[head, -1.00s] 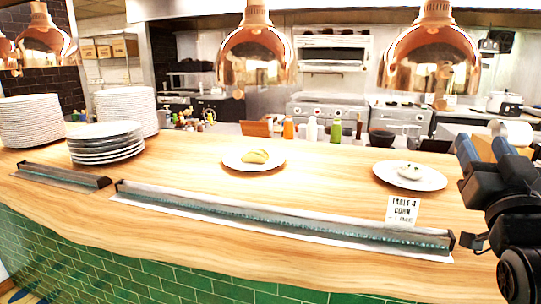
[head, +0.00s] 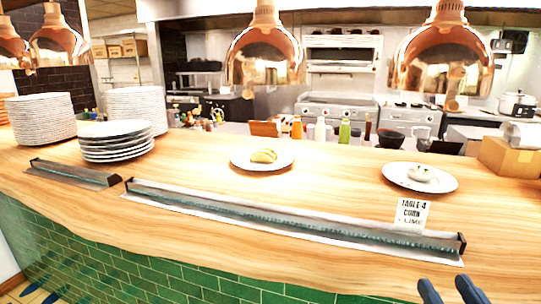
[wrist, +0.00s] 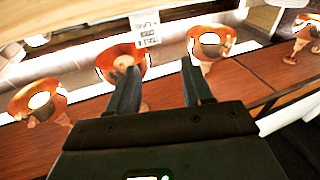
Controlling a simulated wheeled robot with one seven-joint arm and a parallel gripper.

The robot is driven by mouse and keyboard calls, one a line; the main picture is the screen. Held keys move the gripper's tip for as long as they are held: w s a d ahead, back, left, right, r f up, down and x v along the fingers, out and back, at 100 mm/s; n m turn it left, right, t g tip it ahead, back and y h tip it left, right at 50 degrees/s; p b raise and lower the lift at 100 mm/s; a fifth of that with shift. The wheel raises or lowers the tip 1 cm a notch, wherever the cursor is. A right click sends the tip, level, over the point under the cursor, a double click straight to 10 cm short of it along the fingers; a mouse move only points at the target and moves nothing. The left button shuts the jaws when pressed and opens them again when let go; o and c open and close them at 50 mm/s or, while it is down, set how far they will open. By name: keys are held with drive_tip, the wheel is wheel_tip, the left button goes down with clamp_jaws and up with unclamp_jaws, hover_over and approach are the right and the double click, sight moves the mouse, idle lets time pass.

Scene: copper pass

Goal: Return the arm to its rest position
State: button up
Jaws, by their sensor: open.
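My gripper (head: 449,289) shows at the bottom right of the head view. Only its two blue-grey fingers are visible there, apart from each other, in front of the counter's near side. In the wrist view my gripper (wrist: 160,78) is open, with nothing between its fingers. The rest of the arm is out of the head view.
The wooden counter (head: 200,185) holds a plate with a yellow folded item (head: 264,156), a plate with a small pale item (head: 420,174), a ticket card (head: 411,214), plate stacks (head: 40,117) and a long metal-framed strip (head: 290,216). Copper lamps (head: 265,60) hang above.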

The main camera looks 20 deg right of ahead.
drive_tip(key=s+a+f+n+g+y, duration=0.1)
drive_tip(key=s+a+f, duration=0.3)
drive_tip(key=s, duration=0.7)
drive_tip(key=s+a+f+n+g+y, duration=0.1)
drive_tip(key=s+a+f+g+y, duration=0.1)
drive_tip(key=s+a+f+y, duration=0.2)
drive_tip(key=s+a+f, duration=0.1)
drive_tip(key=s+a, duration=0.2)
drive_tip(key=s, duration=0.5)
drive_tip(key=shift+s+g+y, duration=0.3)
drive_tip(key=shift+g, duration=0.1)
drive_tip(key=shift+o, duration=0.4)
drive_tip(key=shift+f, duration=0.1)
